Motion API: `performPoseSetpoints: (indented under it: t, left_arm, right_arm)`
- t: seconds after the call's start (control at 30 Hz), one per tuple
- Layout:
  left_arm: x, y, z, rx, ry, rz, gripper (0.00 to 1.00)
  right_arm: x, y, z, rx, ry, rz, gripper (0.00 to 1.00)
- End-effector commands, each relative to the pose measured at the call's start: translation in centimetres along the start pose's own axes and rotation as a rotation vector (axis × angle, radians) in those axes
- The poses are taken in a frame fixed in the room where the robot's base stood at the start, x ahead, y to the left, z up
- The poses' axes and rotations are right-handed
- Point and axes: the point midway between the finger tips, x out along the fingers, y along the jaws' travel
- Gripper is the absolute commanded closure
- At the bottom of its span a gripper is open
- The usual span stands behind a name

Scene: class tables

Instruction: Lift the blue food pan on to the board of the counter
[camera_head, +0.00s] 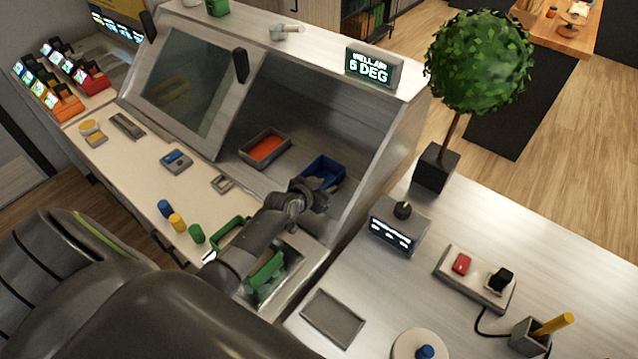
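The blue food pan (335,166) sits inside the open display case, at its front right, with some grey-brown content. My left gripper (320,193) is at the pan's near edge and covers part of it. Its fingers are small and dark, so I cannot tell whether they are open or shut, or touching the pan. The pale counter board (130,165) runs along the front of the case, to the left of my arm. My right gripper is not in view.
A pan with orange food (265,147) stands left of the blue one. Sloped glass (185,85) covers the case's left part. Blue, yellow and green cylinders (177,222) and a green-handled tray (268,270) are near my forearm. A potted tree (437,168) stands right.

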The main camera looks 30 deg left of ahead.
Motion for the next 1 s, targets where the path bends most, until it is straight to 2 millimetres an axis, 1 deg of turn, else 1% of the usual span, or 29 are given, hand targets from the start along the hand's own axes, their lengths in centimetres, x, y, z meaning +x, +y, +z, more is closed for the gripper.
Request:
performPoseSetpoints:
  t: [0.1, 0.23, 0.57, 0.7, 0.8, 1.0]
  left_arm:
    - [1.1, 0.0, -0.1, -0.002, 0.000, 0.001, 0.70]
    - [1.8, 0.0, -0.1, 0.000, 0.000, 0.000, 0.70]
    - [2.1, 0.0, 0.0, 0.000, 0.001, -0.001, 0.70]
    - [2.0, 0.0, 0.0, 0.000, 0.000, -0.001, 0.88]
    - [2.0, 0.0, 0.0, 0.000, 0.000, -0.001, 1.00]
    - [2.0, 0.0, -0.1, 0.000, 0.002, -0.001, 1.00]
  right_arm:
    - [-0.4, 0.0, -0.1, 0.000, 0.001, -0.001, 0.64]
    - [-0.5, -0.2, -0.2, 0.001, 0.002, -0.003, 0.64]
    - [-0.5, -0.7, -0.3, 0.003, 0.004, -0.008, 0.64]
    - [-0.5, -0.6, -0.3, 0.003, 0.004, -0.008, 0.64]
    - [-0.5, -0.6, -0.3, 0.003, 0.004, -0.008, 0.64]
    - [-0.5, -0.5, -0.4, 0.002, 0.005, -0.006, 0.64]
